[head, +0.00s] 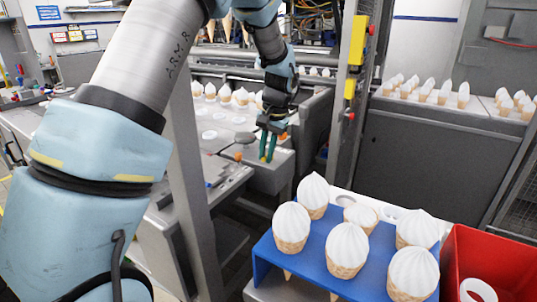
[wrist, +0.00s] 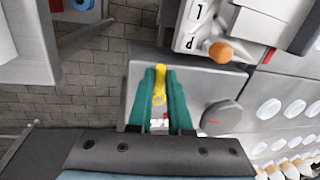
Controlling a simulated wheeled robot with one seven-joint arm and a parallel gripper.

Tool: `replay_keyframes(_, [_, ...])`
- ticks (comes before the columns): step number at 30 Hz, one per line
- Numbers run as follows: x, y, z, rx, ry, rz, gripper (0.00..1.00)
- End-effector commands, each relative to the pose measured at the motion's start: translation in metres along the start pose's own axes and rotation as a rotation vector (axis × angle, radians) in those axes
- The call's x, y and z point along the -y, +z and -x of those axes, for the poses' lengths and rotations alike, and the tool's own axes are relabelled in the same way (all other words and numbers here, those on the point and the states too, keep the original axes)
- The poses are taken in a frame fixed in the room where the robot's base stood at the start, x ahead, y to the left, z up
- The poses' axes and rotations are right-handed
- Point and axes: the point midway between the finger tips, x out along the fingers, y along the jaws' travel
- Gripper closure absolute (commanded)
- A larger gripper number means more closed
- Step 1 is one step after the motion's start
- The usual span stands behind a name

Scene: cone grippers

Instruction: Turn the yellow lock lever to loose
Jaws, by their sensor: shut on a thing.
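The yellow lock lever (wrist: 159,86) shows in the wrist view between the green fingers of my gripper (wrist: 159,74). The fingers are shut on it, one on each side. Its upper end sticks out just past the fingertips, pointing up in the picture. A light label with red marks lies below it between the fingers, partly hidden and not readable. In the head view my gripper (head: 267,158) points down at the machine's near corner; I cannot make out the lever there.
Rows of white-topped cones (head: 240,97) stand behind. A blue rack (head: 318,262) of cones and a red bin (head: 500,255) are in front.

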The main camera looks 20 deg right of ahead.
Motion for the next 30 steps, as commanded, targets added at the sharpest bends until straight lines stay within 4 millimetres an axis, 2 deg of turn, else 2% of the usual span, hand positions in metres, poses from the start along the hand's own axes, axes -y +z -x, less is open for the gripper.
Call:
replay_keyframes(9, [0.0031, -0.0007, 0.0003, -0.018, -0.001, -0.077, 1.0])
replay_keyframes(22, [0.0033, -0.0009, 0.0003, -0.02, -0.001, -0.083, 1.0])
replay_keyframes(23, [0.0033, -0.0009, 0.0003, -0.02, -0.001, -0.083, 0.79])
replay_keyframes(30, [0.0031, -0.0003, -0.0001, -0.018, 0.0, -0.083, 0.53])
